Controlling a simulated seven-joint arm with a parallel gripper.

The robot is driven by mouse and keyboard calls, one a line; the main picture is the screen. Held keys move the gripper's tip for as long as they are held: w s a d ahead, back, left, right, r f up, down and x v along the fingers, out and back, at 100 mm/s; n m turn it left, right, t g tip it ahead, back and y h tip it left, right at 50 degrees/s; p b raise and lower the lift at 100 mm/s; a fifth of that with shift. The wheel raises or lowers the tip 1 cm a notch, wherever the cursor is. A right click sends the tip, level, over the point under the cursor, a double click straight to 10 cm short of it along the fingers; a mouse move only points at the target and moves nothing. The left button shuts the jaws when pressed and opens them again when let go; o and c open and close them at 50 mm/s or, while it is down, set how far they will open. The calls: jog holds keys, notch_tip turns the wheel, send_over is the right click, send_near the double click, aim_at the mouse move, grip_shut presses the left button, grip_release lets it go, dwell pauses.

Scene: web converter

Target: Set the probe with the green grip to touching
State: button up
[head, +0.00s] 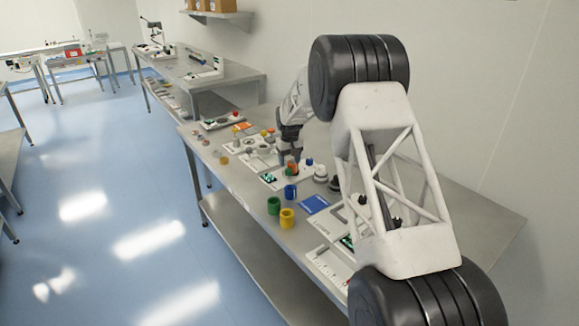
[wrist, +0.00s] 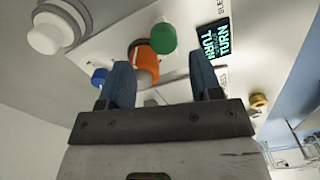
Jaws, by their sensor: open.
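In the wrist view a round green grip (wrist: 163,38) shows on a pale panel, above the gap between my fingers. I cannot see the probe tip or what it touches. In the head view my gripper (head: 291,152) is over the bench, close to small coloured parts.
A lit display reading "TURN" (wrist: 217,38) is right of the green grip. A white knob (wrist: 50,32) stands at the upper left. In the head view, green (head: 273,206), blue (head: 291,194) and yellow (head: 287,218) cups stand on the crowded bench (head: 240,185). My arm hides part of it.

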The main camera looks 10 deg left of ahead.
aim_at(290, 169)
jog(key=shift+r, duration=1.85)
jog(key=shift+d+r, duration=0.1)
jog(key=shift+s+d+r, duration=0.1)
jog(key=shift+s+r, duration=0.05)
jog(key=s+d+r+m+t, duration=0.1)
jog(key=s+d+r+m, duration=0.1)
jog(key=s+d+r, duration=1.05)
jog(key=s+d+r+m, duration=0.1)
jog(key=s+d+r, duration=0.85)
jog(key=s, duration=0.65)
jog(key=s+d+r+m+t, duration=0.1)
jog(key=s+d, duration=0.3)
jog(key=s, duration=0.6)
jog(key=s+d+r+m, duration=0.1)
jog(key=s+d, duration=0.3)
jog(key=s, duration=0.6)
jog(key=s+d+f, duration=0.2)
jog(key=s, duration=0.8)
jog(key=s+d+f+m, duration=0.1)
jog(key=s+f, duration=0.2)
jog(key=s, duration=0.6)
jog(key=shift+s+d+f+t, duration=0.3)
jog(key=shift+s+d, duration=0.05)
jog(key=shift+d, duration=0.05)
